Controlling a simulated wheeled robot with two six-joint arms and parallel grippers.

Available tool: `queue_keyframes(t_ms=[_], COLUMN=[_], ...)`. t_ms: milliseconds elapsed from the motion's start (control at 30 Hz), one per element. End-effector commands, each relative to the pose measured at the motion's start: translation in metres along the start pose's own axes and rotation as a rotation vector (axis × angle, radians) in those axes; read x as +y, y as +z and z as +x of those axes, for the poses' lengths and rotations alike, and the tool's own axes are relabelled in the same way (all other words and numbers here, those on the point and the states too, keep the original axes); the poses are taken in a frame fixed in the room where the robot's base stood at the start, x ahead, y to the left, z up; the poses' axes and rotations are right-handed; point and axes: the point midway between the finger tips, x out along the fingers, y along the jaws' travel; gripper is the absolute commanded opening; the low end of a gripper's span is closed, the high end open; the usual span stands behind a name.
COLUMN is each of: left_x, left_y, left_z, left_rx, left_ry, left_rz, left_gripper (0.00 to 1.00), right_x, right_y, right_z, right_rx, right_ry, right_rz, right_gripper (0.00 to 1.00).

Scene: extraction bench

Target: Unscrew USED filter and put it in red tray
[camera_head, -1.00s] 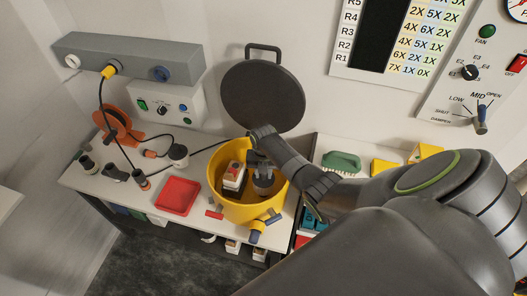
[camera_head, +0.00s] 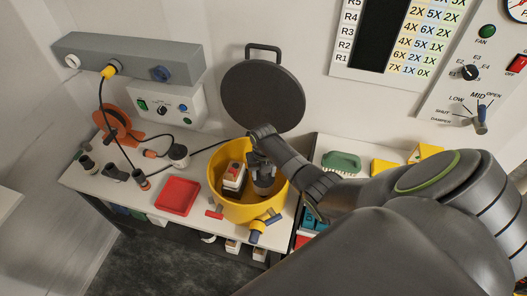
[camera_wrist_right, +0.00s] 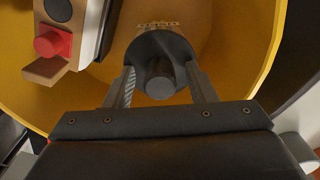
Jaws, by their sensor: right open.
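The yellow drum (camera_head: 217,188) stands open on the bench with a round filter (camera_head: 264,186) inside, at its right. In the right wrist view the filter (camera_wrist_right: 182,46) shows a dark round top with a raised grey hub. My right gripper (camera_head: 262,165) reaches down into the drum over the filter. In the wrist view my right gripper (camera_wrist_right: 163,82) is open, with one finger on each side of the hub; I cannot tell whether they touch it. The red tray (camera_head: 178,195) lies empty on the bench left of the drum. My left gripper is out of view.
A white and brown unit with a red knob (camera_wrist_right: 52,43) stands inside the drum beside the filter. The drum's dark lid (camera_head: 262,97) is raised behind. Hoses, fittings and an orange reel (camera_head: 117,124) occupy the bench's left.

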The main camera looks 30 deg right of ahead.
Motion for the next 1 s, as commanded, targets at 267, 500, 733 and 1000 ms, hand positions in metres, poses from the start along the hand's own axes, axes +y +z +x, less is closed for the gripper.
queue_keyframes(t_ms=[267, 500, 733, 1000], left_x=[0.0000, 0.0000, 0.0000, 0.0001], left_y=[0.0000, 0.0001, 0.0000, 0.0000], left_z=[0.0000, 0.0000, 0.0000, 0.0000], left_rx=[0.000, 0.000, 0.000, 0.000], left_ry=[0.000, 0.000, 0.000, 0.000], left_rz=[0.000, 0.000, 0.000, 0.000], left_gripper=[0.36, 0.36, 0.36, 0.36], right_x=[0.0000, 0.0000, 0.0001, 0.0001], right_y=[0.0000, -0.0001, -0.0001, -0.0001], right_z=[0.0000, 0.0001, 0.0001, 0.0001], right_rx=[0.000, 0.000, 0.000, 0.000], right_ry=[0.000, 0.000, 0.000, 0.000], right_rz=[0.238, 0.511, 0.773, 1.080], right_gripper=[0.51, 0.51, 0.51, 0.51])
